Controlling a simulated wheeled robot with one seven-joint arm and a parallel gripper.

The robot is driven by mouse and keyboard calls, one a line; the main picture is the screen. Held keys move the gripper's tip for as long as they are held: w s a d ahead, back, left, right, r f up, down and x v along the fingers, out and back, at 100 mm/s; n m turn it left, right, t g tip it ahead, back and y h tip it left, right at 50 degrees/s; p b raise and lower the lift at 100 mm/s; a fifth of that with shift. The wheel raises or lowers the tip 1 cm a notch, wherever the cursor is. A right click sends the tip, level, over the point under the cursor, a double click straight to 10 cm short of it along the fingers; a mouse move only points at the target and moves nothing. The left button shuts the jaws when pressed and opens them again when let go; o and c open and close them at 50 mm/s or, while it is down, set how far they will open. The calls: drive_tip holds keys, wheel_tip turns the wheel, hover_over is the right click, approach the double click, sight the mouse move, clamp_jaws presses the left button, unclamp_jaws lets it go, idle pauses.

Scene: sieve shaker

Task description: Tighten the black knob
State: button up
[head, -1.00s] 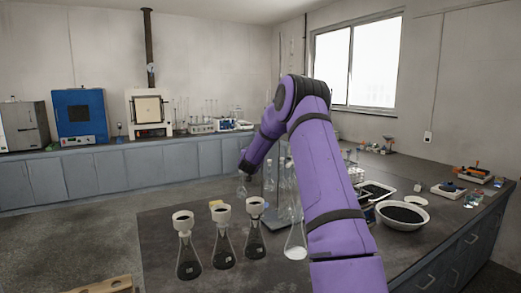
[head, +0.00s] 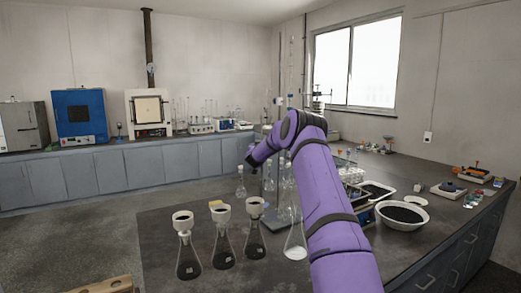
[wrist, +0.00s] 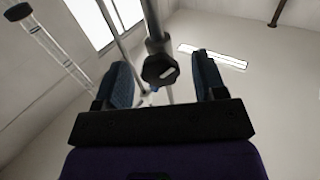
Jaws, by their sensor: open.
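The black knob (wrist: 160,71) shows in the wrist view at the end of a metal rod. It lies between the two blue-padded fingers of my gripper (wrist: 163,62), which is open. A gap shows on each side of the knob, wider on the right. I cannot tell how deep it sits between the fingers. In the head view my purple arm reaches over the bench, and the knob cannot be made out. My gripper is not clear there either.
Several flasks with dark-filled funnels (head: 187,245) stand on the bench (head: 160,226) at the front left. A white bowl of black grains (head: 402,213) stands right of my arm. Glassware (head: 285,185) stands close behind my arm. A thin pole shows in the wrist view (wrist: 122,42).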

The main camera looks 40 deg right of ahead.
drive_tip(key=shift+w+d, duration=0.1)
drive_tip(key=c, duration=0.9)
drive_tip(key=shift+m, duration=0.3)
drive_tip(key=shift+f+m, duration=0.1)
drive_tip(key=shift+m, duration=8.5)
